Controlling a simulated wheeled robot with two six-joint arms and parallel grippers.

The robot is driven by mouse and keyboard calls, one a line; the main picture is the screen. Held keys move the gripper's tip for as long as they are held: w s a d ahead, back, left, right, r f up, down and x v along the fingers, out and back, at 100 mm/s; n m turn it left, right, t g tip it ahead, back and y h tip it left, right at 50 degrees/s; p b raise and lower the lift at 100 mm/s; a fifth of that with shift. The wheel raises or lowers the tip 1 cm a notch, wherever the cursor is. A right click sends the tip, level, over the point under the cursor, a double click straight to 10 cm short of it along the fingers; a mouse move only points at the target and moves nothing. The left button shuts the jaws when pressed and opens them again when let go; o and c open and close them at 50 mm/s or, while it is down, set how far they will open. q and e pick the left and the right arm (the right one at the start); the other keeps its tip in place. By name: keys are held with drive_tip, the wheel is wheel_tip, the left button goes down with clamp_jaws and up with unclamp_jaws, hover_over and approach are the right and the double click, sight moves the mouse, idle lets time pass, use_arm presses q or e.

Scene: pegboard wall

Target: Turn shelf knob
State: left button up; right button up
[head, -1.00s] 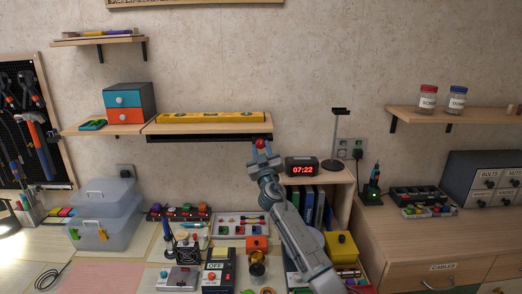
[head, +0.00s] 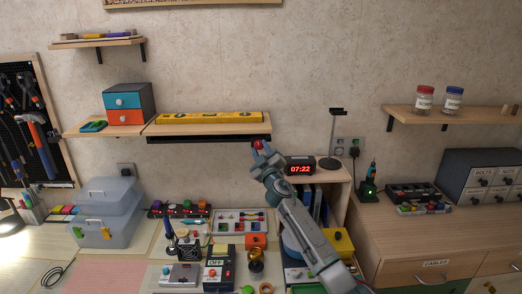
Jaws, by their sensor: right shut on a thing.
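A small red knob (head: 257,144) sits under the right end of the wooden wall shelf (head: 215,130), by the end of a dark rail (head: 200,139). My right gripper (head: 258,151) reaches up from the lower right and is shut on the red knob from below. The fingers hide part of the knob. A yellow spirit level (head: 210,118) lies on the shelf above. My left gripper is not in view.
A clock (head: 301,165) reading 07:22 and a dark stand (head: 333,140) are on a wooden unit just right of my gripper. The bench below holds several small devices and a clear toolbox (head: 107,212).

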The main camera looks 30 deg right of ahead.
drive_tip(key=o, duration=1)
drive_tip(key=shift+f, duration=0.1)
drive_tip(key=shift+b+v, duration=1.7)
drive_tip(key=shift+v, duration=3.7)
